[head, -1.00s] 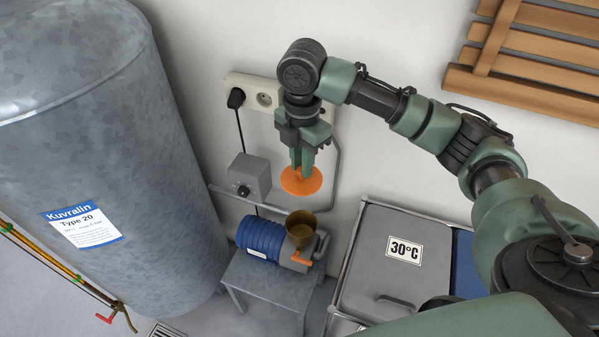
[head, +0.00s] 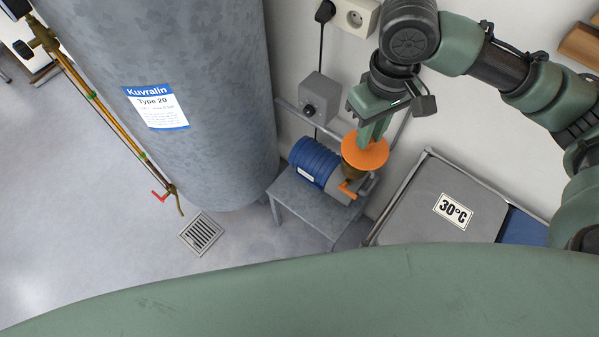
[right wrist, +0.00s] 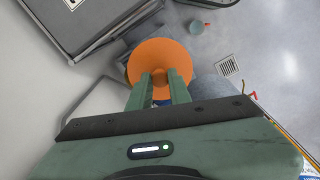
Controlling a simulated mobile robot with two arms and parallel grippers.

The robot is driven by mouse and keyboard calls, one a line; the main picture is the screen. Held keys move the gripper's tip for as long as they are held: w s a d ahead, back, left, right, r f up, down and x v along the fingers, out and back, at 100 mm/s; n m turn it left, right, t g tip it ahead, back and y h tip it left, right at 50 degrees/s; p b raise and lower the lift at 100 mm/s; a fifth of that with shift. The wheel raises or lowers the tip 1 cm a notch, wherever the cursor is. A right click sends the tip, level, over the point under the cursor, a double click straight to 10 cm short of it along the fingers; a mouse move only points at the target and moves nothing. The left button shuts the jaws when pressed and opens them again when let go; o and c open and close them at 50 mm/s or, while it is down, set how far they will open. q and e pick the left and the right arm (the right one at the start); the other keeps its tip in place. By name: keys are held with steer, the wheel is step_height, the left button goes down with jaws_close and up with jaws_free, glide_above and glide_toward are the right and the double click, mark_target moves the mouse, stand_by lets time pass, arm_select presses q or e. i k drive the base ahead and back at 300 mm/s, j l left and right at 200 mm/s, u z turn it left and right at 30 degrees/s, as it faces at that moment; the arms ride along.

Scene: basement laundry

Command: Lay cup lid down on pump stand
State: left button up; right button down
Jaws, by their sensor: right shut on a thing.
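The orange cup lid (head: 376,157) is a flat round disc. It also shows in the right wrist view (right wrist: 150,53). My right gripper (head: 372,138) is shut on the lid and points down, and its fingers also show in the right wrist view (right wrist: 160,80). The lid overlaps the brownish cup (head: 352,174) of the blue pump (head: 314,160) in the head view and hides most of it. I cannot tell the gap between them. The pump sits on the grey pump stand (head: 300,203), whose top is bare at the front left. My left gripper is not in view.
A large grey tank (head: 215,80) stands left of the stand. A grey box (head: 320,97) and a pipe run along the wall behind. A grey lidded bin marked 30°C (head: 415,195) stands to the right. A floor drain (head: 201,234) lies front left.

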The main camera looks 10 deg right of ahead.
mark_target(288, 192)
steer(key=k+j+z, duration=0.1)
steer(key=j, duration=0.25)
steer(key=k+j, duration=0.2)
steer(key=j, duration=0.15)
steer(key=j+z, duration=0.3)
steer(key=j, duration=0.35)
steer(key=j+z, duration=0.3)
steer(key=j, duration=0.4)
steer(key=i+j+z, duration=0.2)
steer(key=i+j, duration=0.2)
steer(key=i+j+z, duration=0.25)
steer(key=j, duration=0.25)
steer(key=i, duration=0.1)
